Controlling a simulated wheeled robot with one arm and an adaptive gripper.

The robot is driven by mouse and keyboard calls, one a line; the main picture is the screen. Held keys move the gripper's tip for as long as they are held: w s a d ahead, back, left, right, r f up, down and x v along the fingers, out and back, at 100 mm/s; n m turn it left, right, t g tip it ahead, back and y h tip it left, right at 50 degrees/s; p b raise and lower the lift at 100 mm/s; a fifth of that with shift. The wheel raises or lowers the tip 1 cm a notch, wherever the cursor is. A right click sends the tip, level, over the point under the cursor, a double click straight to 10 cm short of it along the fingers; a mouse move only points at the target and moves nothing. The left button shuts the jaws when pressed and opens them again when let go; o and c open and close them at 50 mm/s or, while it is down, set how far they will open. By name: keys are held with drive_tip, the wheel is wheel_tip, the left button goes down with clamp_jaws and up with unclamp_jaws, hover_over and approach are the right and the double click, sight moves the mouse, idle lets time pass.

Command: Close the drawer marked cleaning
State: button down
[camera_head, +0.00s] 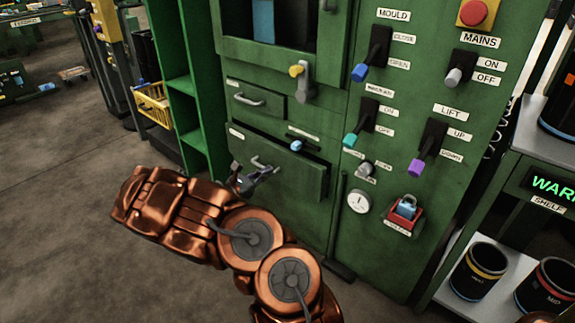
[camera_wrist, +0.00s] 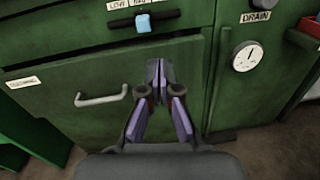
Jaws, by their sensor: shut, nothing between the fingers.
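The lower drawer (camera_head: 300,174) of the green cabinet stands partly pulled out in the head view, with a dark gap above its front. Its front (camera_wrist: 75,112) fills much of the wrist view, with a small white label (camera_wrist: 24,82) at the left, too blurred to read surely. The drawer's grey handle (camera_wrist: 102,98) lies left of my gripper (camera_wrist: 160,70). My gripper (camera_head: 270,172) is shut and empty, in front of the drawer face. I cannot tell whether its tips touch it.
A smaller upper drawer (camera_head: 258,99) looks shut. A slider with a pale blue knob (camera_wrist: 143,22) sits above the lower drawer. A round gauge (camera_head: 359,202), levers and a red-based padlock (camera_head: 404,211) are to the right. Open floor (camera_head: 60,220) lies to the left.

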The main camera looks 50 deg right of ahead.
wheel_tip(320, 180, down, 3)
drive_tip(key=w+n+t, duration=0.2)
drive_tip(key=b, duration=0.5)
approach(292, 157)
drive_tip(key=d, duration=0.6)
drive_tip(key=shift+s+f, duration=0.1)
drive_tip(key=shift+s, duration=0.1)
drive_tip(key=shift+d, duration=0.55)
